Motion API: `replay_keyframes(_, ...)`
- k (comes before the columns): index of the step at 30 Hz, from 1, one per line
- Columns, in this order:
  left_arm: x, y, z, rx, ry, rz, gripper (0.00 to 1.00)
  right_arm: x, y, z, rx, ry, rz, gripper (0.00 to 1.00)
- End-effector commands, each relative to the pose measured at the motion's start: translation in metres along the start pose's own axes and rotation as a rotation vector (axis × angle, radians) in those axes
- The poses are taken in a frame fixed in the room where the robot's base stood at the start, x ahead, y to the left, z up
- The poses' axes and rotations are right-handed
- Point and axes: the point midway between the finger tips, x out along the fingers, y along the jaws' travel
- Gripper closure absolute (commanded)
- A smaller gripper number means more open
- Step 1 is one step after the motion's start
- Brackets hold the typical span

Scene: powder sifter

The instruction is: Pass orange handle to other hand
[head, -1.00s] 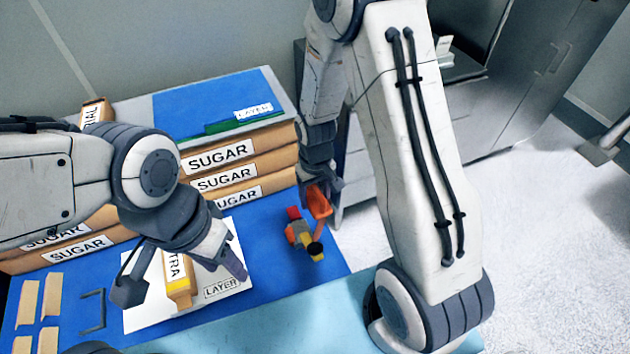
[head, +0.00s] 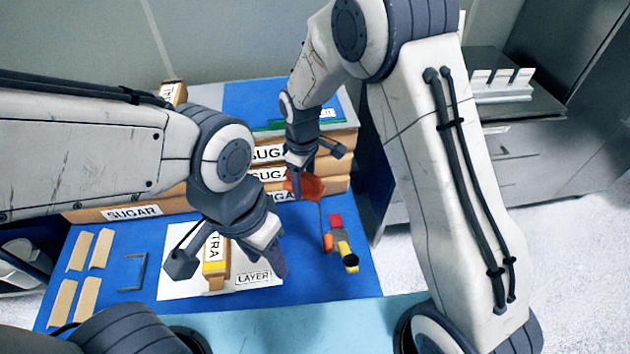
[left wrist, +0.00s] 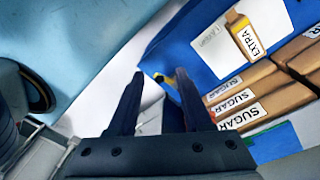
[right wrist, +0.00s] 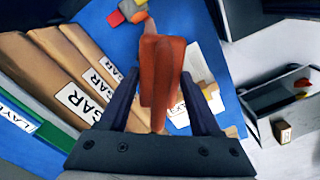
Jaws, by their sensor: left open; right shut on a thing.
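The orange handle (head: 312,188) is in my right gripper (head: 300,178), raised in front of the sugar boxes. My left gripper (head: 270,258) is open and empty, low over the right part of the white sheet, apart from the handle. In the left wrist view its fingers (left wrist: 160,76) are spread with nothing between them.
Stacked SUGAR boxes (head: 335,165) stand at the back of the blue mat (head: 370,280). An EXTRA box (head: 216,262) is on the white sheet (head: 178,285). Red, orange and yellow pieces (head: 342,245) lie right of it. Flat tan pieces (head: 80,250) lie at the left.

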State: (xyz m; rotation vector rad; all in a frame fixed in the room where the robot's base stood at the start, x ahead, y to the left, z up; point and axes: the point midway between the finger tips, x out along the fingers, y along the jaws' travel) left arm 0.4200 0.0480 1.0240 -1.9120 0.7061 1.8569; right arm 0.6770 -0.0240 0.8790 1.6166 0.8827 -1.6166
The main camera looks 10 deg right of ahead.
Motion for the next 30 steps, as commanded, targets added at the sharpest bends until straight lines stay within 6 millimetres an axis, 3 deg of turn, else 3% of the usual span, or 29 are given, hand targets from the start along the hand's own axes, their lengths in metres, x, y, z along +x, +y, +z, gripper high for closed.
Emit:
replay_keyframes(3,0.000,0.000,0.000,0.000,0.000,0.000,0.50,0.009,0.003,-0.009,-0.071,0.000,0.000,1.00)
replay_keyframes(7,0.000,0.000,0.000,0.000,0.000,0.000,0.50,0.002,0.003,-0.005,-0.041,0.002,0.002,1.00)
replay_keyframes(18,0.000,0.000,0.000,0.000,0.000,0.000,0.50,-0.062,-0.005,0.053,0.419,0.005,0.003,1.00)
replay_keyframes(22,0.000,0.000,0.000,0.000,0.000,0.000,0.50,-0.077,-0.007,0.067,0.533,0.004,0.002,1.00)
replay_keyframes(23,0.000,0.000,0.000,0.000,0.000,0.000,0.54,-0.079,-0.008,0.069,0.551,0.003,0.001,1.00)
replay_keyframes(24,0.000,0.000,0.000,0.000,0.001,-0.001,0.65,-0.081,-0.009,0.071,0.570,0.001,0.001,1.00)
replay_keyframes(28,0.002,-0.010,-0.011,-0.006,0.030,-0.028,0.65,-0.085,-0.009,0.075,0.601,0.001,0.001,1.00)
replay_keyframes(30,0.003,-0.024,-0.025,-0.009,0.072,-0.065,0.65,-0.085,-0.009,0.075,0.603,0.000,0.000,1.00)
